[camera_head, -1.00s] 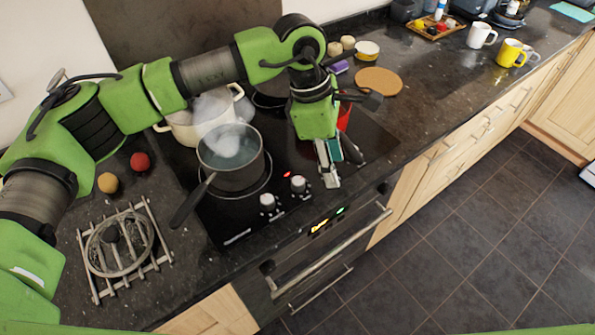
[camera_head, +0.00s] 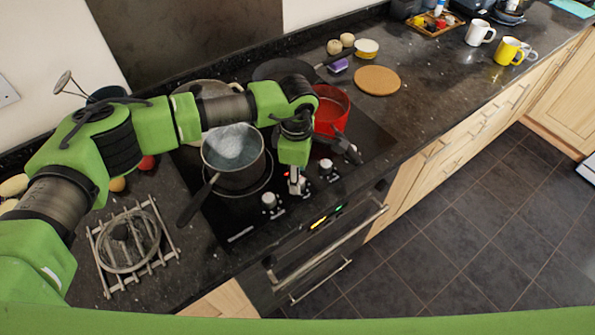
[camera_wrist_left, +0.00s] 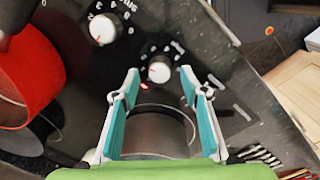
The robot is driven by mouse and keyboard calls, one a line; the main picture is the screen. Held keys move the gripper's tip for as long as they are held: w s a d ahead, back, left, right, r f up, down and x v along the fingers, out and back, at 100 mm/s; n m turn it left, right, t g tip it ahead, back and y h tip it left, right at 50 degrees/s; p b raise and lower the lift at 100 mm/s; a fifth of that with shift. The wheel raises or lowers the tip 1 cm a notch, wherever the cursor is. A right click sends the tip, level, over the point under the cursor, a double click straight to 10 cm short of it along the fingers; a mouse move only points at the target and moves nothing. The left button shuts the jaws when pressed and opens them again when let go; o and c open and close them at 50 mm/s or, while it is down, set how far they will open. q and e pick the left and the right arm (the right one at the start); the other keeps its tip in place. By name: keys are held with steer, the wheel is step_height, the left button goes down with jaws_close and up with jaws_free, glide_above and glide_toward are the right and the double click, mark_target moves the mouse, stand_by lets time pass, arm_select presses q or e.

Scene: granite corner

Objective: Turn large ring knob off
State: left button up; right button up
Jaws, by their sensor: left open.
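Control knobs sit along the front of the black hob (camera_head: 370,139): a left knob (camera_head: 270,201) and a right knob (camera_head: 327,168). My left gripper (camera_head: 297,186) is over the panel between them, pointing down, and hides what is under it in the head view. In the left wrist view, a white knob (camera_wrist_left: 160,71) with a red light beside it lies beyond the open, empty fingers of my left gripper (camera_wrist_left: 158,85). The knob looks apart from both fingers. Another knob (camera_wrist_left: 102,28) shows up and left. No label tells which is the large ring knob. My right gripper is out of view.
A saucepan (camera_head: 232,158) with its handle toward the front stands left of the gripper. A red pot (camera_head: 331,112) stands behind, its dark handle reaching near the right knob. The right counter front is clear.

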arm_select(q)
steer(key=shift+f, duration=0.7)
steer(key=c, duration=1.1)
